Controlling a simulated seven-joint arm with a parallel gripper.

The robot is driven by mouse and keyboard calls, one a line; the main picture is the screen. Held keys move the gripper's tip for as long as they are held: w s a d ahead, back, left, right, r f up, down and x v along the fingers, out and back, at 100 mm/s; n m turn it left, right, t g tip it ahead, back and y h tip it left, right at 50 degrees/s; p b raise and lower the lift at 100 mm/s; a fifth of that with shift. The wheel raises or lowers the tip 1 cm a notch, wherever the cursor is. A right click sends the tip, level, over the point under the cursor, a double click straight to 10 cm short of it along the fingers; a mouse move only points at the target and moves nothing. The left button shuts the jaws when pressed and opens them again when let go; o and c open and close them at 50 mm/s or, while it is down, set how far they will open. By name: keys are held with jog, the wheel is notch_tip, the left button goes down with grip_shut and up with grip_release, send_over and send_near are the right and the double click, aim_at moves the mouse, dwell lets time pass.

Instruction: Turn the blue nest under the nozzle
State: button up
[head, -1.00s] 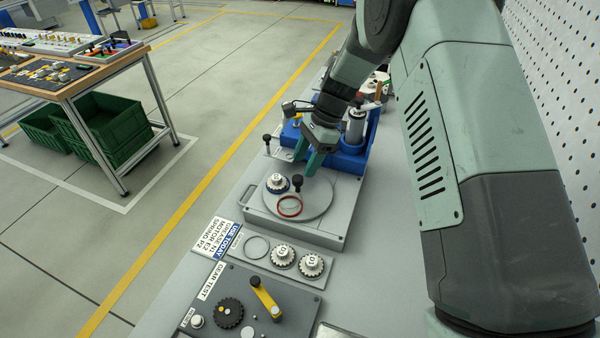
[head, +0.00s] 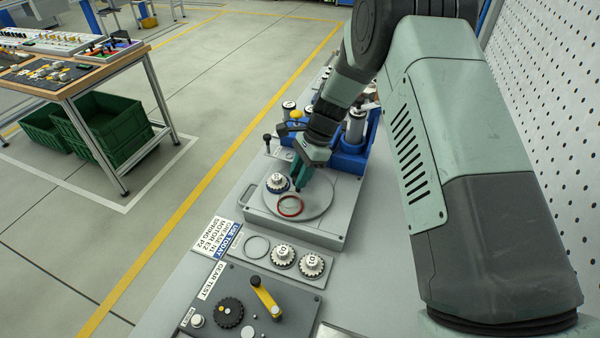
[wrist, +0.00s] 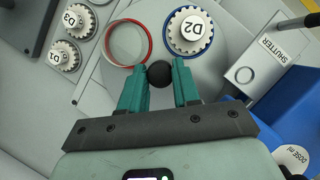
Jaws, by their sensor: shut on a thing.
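A round grey turntable (head: 320,203) carries two nests. The blue nest (wrist: 212,42) is a blue ring around a white toothed gear marked D2 (wrist: 188,31), which also shows in the head view (head: 277,181). The red nest (wrist: 150,44) is an empty red ring, nearer the front in the head view (head: 280,209). My gripper (head: 300,184) is shut on the turntable's black knob (wrist: 160,74), with one teal finger on each side. The knob stands between the two nests, near the disc's middle. I cannot make out the nozzle behind my gripper.
A shutter lever (head: 267,139) stands at the back left of the turntable; its labelled block (wrist: 253,68) shows in the wrist view. A blue dosing unit (head: 350,160) stands behind. Gears D1 and D3 (head: 283,256) sit on a front plate. A gear test panel (head: 230,290) lies nearer.

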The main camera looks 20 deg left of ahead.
grip_shut()
jog(key=shift+m, duration=0.4)
jog(key=shift+d+m+t+y, duration=0.15)
jog(key=shift+m+t+y, duration=0.4)
jog(key=shift+m, duration=1.05)
jog(key=shift+s+m+t, duration=0.1)
jog(key=shift+m+t, duration=0.45)
jog(key=shift+m, duration=0.75)
jog(key=shift+s+m+t, duration=0.1)
jog(key=shift+m+t, duration=0.4)
jog(key=shift+m, duration=0.8)
jog(key=shift+s+m+t, duration=0.1)
jog(key=shift+m+t, duration=0.8)
jog(key=shift+m, duration=1.3)
jog(key=shift+s+m+t+h, duration=0.1)
jog(key=shift+m+t+h, duration=0.4)
jog(key=shift+m, duration=1.7)
jog(key=o, duration=1)
grip_release()
jog(key=shift+c, duration=0.2)
